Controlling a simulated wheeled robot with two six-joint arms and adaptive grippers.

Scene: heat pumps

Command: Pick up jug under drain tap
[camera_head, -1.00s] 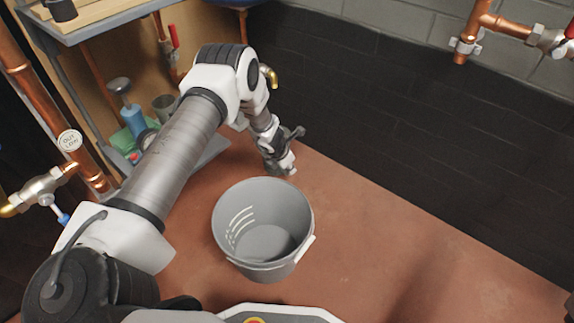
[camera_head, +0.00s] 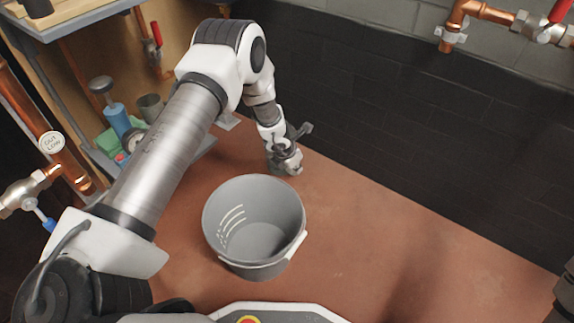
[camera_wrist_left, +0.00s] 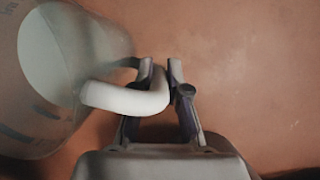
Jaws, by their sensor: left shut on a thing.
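The jug (camera_wrist_left: 90,50) is translucent with grey marks and a pale, curved handle (camera_wrist_left: 125,98). It fills the left of the left wrist view, over the red-brown floor. My left gripper (camera_wrist_left: 160,70) is shut on the handle, with a finger on either side of its end. In the head view my left gripper (camera_head: 288,163) is low near the dark wall, beyond the bucket. The jug cannot be made out there; my left arm and wrist cover much of that spot.
A grey bucket (camera_head: 225,245) stands on the floor (camera_head: 390,255) close to my base. A shelf unit with bottles (camera_head: 117,118) and copper pipes (camera_head: 60,155) is at the left. The floor to the right is clear. A dark wall (camera_head: 400,110) bounds the back.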

